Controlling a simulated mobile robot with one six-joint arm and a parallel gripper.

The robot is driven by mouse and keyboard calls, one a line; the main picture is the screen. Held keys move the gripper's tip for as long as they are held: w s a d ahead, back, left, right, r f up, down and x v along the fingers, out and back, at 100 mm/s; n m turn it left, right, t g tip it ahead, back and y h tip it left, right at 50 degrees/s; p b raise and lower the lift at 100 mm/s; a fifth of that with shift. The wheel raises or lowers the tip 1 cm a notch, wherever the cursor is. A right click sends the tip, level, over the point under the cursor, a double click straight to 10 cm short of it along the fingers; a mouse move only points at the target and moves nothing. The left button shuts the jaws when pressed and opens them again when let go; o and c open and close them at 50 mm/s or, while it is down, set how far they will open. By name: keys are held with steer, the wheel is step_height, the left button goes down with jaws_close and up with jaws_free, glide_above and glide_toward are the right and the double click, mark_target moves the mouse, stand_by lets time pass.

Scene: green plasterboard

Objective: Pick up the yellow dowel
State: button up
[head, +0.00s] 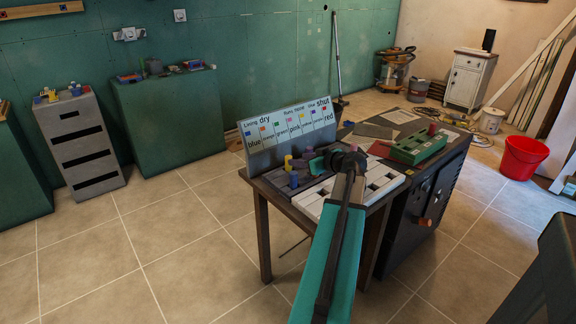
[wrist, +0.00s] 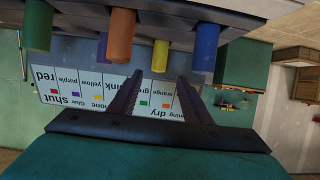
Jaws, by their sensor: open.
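The yellow dowel (wrist: 160,56) shows in the wrist view, whose picture is upside down. It stands in a row with an orange dowel (wrist: 121,36), a blue dowel (wrist: 205,46) and a green dowel (wrist: 38,25). My gripper (wrist: 160,76) is open and empty. Its two fingers point toward the row, and the yellow dowel appears in the gap between their tips, seemingly beyond them. In the head view my gripper (head: 332,160) is over the small table and hides part of it. A yellow piece (head: 288,163) shows left of it; I cannot tell whether this is the dowel.
A sign with colour words (head: 290,132) stands at the back of the small table (head: 262,187). A white slotted board (head: 385,180) lies on its right side. A green block (head: 415,148) is on the dark cabinet beside it. Tiled floor is clear to the left.

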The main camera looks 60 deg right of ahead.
steer(key=shift+x, duration=1.6)
steer(key=shift+p+x, duration=0.45)
steer(key=shift+x, duration=2.2)
steer(key=shift+s+d+f, duration=0.1)
steer(key=shift+s+f, duration=0.05)
jaws_close()
